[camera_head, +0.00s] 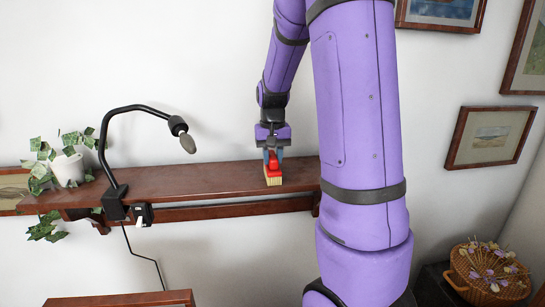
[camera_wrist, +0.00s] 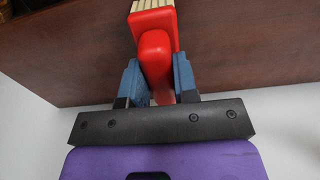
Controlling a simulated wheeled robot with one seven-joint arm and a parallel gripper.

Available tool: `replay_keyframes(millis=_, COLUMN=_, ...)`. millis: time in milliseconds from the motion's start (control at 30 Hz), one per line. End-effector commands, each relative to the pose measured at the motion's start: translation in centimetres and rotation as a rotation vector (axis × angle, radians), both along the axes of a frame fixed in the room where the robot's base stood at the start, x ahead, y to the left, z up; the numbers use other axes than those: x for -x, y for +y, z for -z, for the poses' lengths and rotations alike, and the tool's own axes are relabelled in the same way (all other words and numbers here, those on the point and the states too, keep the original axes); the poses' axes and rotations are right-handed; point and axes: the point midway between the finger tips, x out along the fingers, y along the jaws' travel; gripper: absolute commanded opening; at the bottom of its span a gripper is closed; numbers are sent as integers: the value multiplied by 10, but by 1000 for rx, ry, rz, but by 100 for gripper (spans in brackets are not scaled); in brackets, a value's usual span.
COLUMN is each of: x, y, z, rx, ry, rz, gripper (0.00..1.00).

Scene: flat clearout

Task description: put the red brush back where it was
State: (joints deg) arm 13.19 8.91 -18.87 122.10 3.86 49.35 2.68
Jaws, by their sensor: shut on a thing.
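The red brush (camera_head: 272,170) has a red body and handle with pale bristles. It is at the right part of the brown wooden wall shelf (camera_head: 195,180), bristles down. In the head view it appears to touch the shelf top, though a small gap cannot be ruled out. My gripper (camera_head: 272,155) is above it, pointing down, shut on its handle. In the wrist view my gripper's blue-grey fingers (camera_wrist: 158,88) sit on both sides of the red brush's handle (camera_wrist: 154,52), with the bristles at the top edge.
A black lamp (camera_head: 118,190) is clamped to the shelf's front, its head (camera_head: 182,134) bent right. A potted ivy (camera_head: 66,168) stands at the shelf's left. The shelf between lamp and brush is clear. Framed pictures (camera_head: 490,137) hang at right above a wicker basket (camera_head: 487,272).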

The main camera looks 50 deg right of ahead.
Motion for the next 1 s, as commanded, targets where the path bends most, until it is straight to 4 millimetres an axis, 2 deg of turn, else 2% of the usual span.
replay_keyframes(millis=33, x=0, y=0, z=0, rx=0, ry=0, rz=0, gripper=34)
replay_keyframes(millis=100, x=0, y=0, z=0, rx=0, ry=0, rz=0, gripper=50)
replay_keyframes(millis=133, x=0, y=0, z=0, rx=0, ry=0, rz=0, gripper=53)
replay_keyframes(millis=400, x=0, y=0, z=-1, rx=0, ry=0, rz=0, gripper=53)
replay_keyframes(millis=533, x=0, y=0, z=-10, rx=1, ry=-3, rz=-1, gripper=53)
replay_keyframes(millis=667, x=0, y=0, z=-30, rx=1, ry=-4, rz=0, gripper=53)
replay_keyframes(millis=1000, x=0, y=0, z=-95, rx=1, ry=-3, rz=0, gripper=53)
